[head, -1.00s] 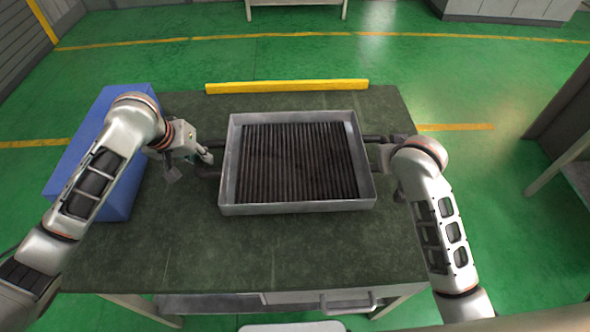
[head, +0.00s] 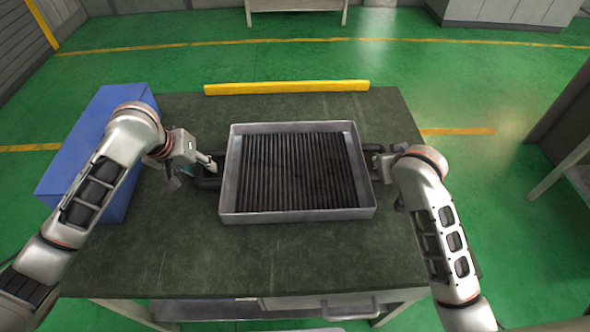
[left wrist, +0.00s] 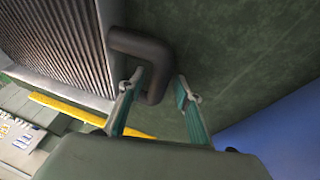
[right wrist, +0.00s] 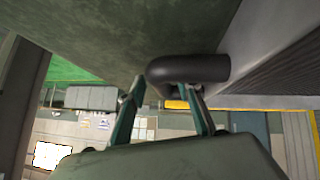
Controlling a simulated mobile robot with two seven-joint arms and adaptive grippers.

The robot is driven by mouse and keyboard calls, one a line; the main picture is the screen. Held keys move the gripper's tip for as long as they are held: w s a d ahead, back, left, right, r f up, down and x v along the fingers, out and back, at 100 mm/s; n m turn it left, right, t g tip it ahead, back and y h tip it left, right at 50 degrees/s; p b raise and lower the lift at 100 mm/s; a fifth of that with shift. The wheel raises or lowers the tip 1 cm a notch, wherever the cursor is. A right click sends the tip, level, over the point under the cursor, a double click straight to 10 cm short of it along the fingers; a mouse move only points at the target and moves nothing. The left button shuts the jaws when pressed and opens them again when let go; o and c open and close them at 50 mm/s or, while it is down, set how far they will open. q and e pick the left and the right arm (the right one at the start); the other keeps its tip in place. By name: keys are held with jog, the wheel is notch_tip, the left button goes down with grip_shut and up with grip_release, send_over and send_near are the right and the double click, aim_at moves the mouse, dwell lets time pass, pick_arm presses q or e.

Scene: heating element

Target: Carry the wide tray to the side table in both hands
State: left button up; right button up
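The wide tray (head: 297,216) is a shallow grey metal pan holding dark ribbed bars (head: 300,170). It sits level on a dark green table (head: 200,260) and has a dark handle at each end. My left gripper (head: 212,166) is at the left handle (head: 206,183). In the left wrist view its fingers (left wrist: 161,84) are apart, one inside the handle loop (left wrist: 157,60) and one outside. My right gripper (right wrist: 166,92) is at the right handle (right wrist: 200,69), which lies between its spread fingers. In the head view the right fingertips are mostly hidden.
A blue box (head: 80,150) stands at the table's left, close to my left arm. A yellow bar (head: 287,88) runs along the far edge. The table is clear in front of the tray. Another table (head: 296,5) stands far behind, and one (head: 575,160) at the right.

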pick_arm(q)
jog(key=shift+d, duration=0.1)
pick_arm(e)
jog(key=shift+f, duration=0.1)
jog(key=shift+a, duration=0.1)
pick_arm(q)
jog(key=v, duration=1.2)
pick_arm(e)
jog(key=v, duration=1.2)
pick_arm(q)
jog(key=shift+w, duration=0.1)
